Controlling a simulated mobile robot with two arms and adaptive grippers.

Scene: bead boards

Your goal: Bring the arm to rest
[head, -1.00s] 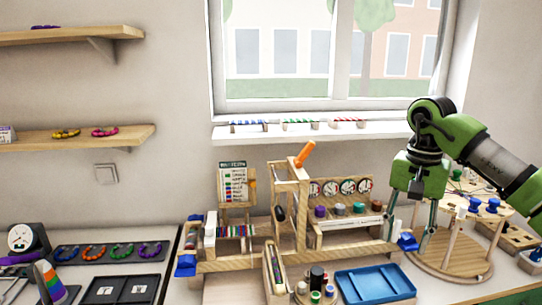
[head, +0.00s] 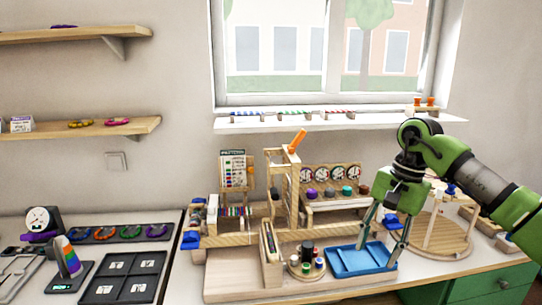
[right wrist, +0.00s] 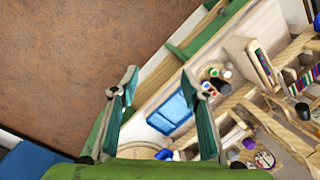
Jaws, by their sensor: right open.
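My right gripper (head: 380,240) is open in the head view, its two fingers pointing down over the right part of the blue tray (head: 350,262). Nothing shows between its fingers. In the right wrist view, the open right gripper (right wrist: 155,92) has its fingers spread, with the brown floor to the left and the blue tray (right wrist: 168,114) beyond, between the fingertips. My right arm comes in from the right edge of the head view. My left gripper is in neither view.
A wooden bead frame (head: 285,200) stands on the table left of the gripper. A round wooden stand (head: 440,240) is close on the right. A small round holder with jars (head: 306,265) sits left of the tray. A black board (head: 123,283) lies at the left.

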